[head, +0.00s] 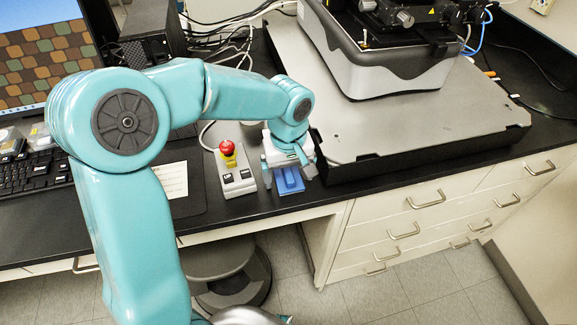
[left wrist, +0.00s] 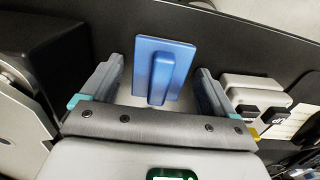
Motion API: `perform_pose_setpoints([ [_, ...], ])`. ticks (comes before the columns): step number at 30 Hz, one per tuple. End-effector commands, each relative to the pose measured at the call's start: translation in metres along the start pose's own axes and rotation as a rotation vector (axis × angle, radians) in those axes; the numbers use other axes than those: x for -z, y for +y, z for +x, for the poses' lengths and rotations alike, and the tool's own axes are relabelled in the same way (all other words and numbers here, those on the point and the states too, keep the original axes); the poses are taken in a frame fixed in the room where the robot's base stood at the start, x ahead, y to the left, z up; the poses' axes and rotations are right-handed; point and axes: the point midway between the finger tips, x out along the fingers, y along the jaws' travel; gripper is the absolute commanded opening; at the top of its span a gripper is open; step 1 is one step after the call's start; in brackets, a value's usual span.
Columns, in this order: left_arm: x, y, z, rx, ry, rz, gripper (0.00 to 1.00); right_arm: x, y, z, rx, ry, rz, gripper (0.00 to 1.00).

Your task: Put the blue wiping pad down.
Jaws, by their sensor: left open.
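The blue wiping pad (head: 289,181) lies on the black bench top near its front edge, between the control box and the grey instrument platform. In the left wrist view the pad (left wrist: 163,68) is a flat blue plate with a raised grip bar along its middle. My left gripper (head: 287,173) is above the pad, pointing down. In the left wrist view its two fingers (left wrist: 160,92) stand apart, one on each side of the grip bar, with clear gaps to it. My right gripper is not in view.
A control box (head: 238,181) with a red emergency button (head: 227,147) stands close left of the pad. The grey instrument platform (head: 440,125) with its black edge is close on the right. The bench's front edge (head: 310,207) is just in front. A keyboard (head: 40,172) lies at left.

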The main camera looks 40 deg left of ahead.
Motion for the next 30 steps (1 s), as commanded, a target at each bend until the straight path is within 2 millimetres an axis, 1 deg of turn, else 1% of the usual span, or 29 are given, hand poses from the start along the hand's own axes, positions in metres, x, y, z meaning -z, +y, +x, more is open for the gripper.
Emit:
perform_pose_setpoints([
  [1, 0.000, 0.000, -0.007, 0.000, 0.000, 0.000, 0.88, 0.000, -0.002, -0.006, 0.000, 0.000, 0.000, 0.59],
  [2, 0.000, 0.000, -0.008, -0.002, 0.002, 0.000, 0.88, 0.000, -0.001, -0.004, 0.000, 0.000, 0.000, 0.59],
  [5, 0.001, 0.001, -0.026, -0.005, 0.005, -0.001, 0.88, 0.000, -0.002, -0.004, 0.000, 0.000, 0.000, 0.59],
  [12, 0.001, 0.001, -0.084, -0.004, 0.004, 0.000, 0.88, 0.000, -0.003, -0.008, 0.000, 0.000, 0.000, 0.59],
  [16, 0.000, 0.001, -0.107, -0.003, 0.003, 0.000, 0.88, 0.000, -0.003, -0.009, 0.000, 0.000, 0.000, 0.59],
  [18, 0.000, 0.001, -0.115, -0.002, 0.002, 0.000, 0.88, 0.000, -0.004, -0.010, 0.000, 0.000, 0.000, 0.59],
  [21, 0.000, 0.000, -0.122, -0.001, 0.000, 0.000, 0.88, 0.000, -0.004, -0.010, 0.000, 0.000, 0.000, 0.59],
  [30, 0.000, 0.000, -0.123, -0.001, 0.000, 0.000, 0.88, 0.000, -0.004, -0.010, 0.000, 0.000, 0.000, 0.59],
])
